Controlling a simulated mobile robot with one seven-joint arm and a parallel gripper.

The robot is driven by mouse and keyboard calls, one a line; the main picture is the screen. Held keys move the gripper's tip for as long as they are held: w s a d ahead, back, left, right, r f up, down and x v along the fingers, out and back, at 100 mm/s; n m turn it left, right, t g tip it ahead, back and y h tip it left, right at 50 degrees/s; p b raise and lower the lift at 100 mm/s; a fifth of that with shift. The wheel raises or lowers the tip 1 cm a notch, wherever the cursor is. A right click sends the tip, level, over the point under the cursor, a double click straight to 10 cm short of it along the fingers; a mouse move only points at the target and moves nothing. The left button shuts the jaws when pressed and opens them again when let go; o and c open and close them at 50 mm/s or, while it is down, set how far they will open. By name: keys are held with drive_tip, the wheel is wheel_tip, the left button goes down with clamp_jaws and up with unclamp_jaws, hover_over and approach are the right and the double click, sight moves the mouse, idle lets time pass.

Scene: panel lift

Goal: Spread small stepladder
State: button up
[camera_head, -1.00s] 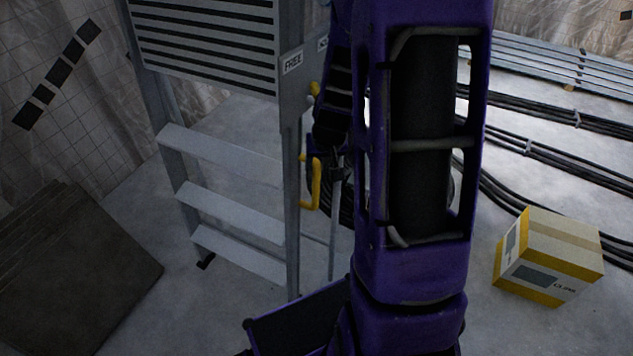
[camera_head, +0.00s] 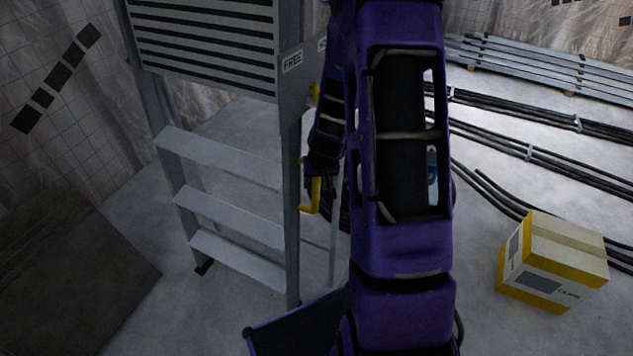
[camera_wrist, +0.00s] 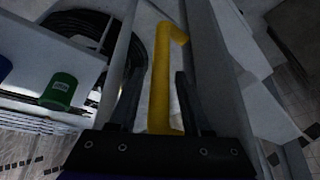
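The small grey stepladder (camera_head: 225,215) stands upright at left-centre in the head view, with flat treads and a slatted panel at the top. A yellow handle (camera_head: 313,196) sticks out from its right rail, below a plate marked FREE (camera_head: 292,63). In the wrist view the yellow handle (camera_wrist: 161,90) lies between the two dark fingers of my gripper (camera_wrist: 160,72). The fingers are apart, with a visible gap on each side of the handle. In the head view my arm hides most of the gripper.
A yellow and white box (camera_head: 553,262) stands on the floor at right. Black cables (camera_head: 530,150) and metal rails (camera_head: 545,68) lie behind it. Dark flat panels (camera_head: 70,275) are at lower left. A green cylinder (camera_wrist: 60,91) shows in the wrist view.

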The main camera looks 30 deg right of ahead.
clamp_jaws()
idle(1.2)
